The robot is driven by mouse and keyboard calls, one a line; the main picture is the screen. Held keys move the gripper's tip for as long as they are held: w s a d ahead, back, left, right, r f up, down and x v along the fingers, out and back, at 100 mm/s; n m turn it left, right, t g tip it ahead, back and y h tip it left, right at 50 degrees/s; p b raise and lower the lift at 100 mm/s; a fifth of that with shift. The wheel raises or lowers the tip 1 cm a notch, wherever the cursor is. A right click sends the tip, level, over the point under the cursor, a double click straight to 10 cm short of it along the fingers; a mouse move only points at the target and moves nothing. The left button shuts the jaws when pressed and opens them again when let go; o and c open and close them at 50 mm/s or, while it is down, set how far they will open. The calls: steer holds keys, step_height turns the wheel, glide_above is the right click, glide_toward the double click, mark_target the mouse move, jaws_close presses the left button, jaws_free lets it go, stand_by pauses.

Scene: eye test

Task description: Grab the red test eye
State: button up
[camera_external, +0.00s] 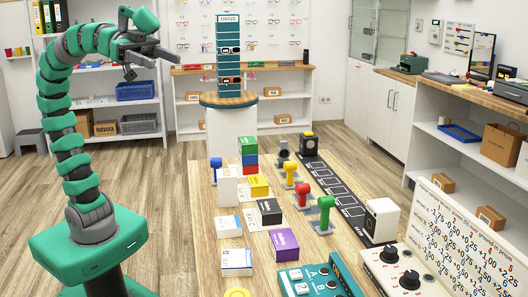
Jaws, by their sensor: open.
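The red test eye (302,189) is a small red head on a short stand. It stands upright on the wooden table (195,215), between a yellow test eye (290,168) behind it and a green one (326,205) in front. My gripper (168,48) is open and empty. It is raised high at the upper left, far above the table and well apart from the red test eye. Nothing hides the red test eye's head.
A blue test eye (215,164) stands at the table's left. Coloured boxes, including a black box (267,211) and a purple box (285,244), lie left of the red test eye. A black marked strip (345,199) and a white box (381,220) lie to its right.

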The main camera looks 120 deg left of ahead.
steer(key=n+g+y+p, duration=0.3)
steer(key=n+g+p, duration=0.1)
steer(key=n+p, duration=1.1)
glide_above(306, 189)
steer(key=s, duration=0.5)
step_height(306, 189, down, 33)
steer(key=shift+m, duration=0.5)
steer(key=f, duration=0.3)
steer(key=f+b, duration=0.1)
steer(key=f, duration=0.2)
steer(key=shift+w+a+f, duration=0.1)
steer(key=shift+a+f, duration=0.1)
steer(key=shift+f, duration=0.05)
steer(key=shift+w+f, duration=0.2)
steer(key=shift+f, duration=0.15)
steer(key=shift+b+x, duration=0.65)
steer(key=shift+x, duration=1.6)
steer(key=shift+a+r, duration=0.1)
steer(key=shift+r, duration=0.05)
